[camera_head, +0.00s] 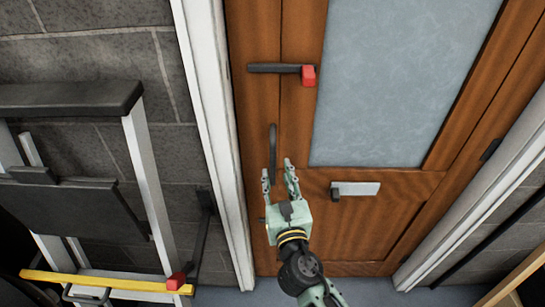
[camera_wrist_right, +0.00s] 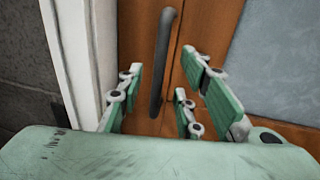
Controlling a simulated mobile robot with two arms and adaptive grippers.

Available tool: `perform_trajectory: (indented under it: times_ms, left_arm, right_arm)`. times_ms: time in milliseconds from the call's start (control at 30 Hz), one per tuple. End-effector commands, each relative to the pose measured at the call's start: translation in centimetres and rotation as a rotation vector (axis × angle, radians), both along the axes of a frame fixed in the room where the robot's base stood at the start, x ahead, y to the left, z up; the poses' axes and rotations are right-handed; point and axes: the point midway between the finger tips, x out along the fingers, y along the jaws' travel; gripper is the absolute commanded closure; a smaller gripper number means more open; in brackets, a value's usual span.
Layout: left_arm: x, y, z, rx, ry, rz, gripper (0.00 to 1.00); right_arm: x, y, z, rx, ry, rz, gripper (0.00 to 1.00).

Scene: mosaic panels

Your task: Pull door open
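The wooden door (camera_head: 300,135) with a frosted glass pane (camera_head: 395,80) stands ahead in the head view and looks closed in its white frame. A dark vertical pull handle (camera_head: 272,145) is on its left side. My right gripper (camera_head: 279,172) is open at the lower part of this handle. In the right wrist view the handle (camera_wrist_right: 161,60) runs between the open fingers (camera_wrist_right: 165,95), nearer the left ones; I cannot tell whether they touch it. A dark lever with a red end (camera_head: 308,75) sits higher on the door. My left gripper is not in view.
A metal frame with a dark top (camera_head: 70,98) and a yellow bar (camera_head: 100,283) stands against the grey block wall at the left. A small metal plate (camera_head: 355,189) is on the lower door panel. Grey floor (camera_head: 365,290) shows before the door.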

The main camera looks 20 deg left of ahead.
Motion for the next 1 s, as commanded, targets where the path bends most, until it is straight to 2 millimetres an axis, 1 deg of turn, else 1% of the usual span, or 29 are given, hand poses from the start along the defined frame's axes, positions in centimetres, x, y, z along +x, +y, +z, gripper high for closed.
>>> perform_trajectory:
  times_ms: [33,200,400,533,767,1000]
  left_arm:
    - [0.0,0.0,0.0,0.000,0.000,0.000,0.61]
    - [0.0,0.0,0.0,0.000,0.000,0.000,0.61]
    - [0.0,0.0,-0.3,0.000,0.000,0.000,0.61]
    - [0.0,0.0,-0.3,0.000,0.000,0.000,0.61]
    - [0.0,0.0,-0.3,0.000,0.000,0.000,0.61]
    - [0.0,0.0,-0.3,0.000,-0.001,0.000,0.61]
  right_arm:
    - [0.8,0.4,0.2,0.003,-0.001,-0.001,0.67]
    - [3.3,1.7,0.0,0.003,0.001,-0.001,0.67]
    - [5.2,2.7,-0.1,0.004,0.003,-0.001,0.67]
    - [5.7,3.0,0.0,0.004,0.003,0.001,0.67]
    - [5.7,3.0,-0.1,0.004,0.005,0.001,0.67]
    - [5.7,2.9,-0.1,0.004,0.005,0.000,0.88]
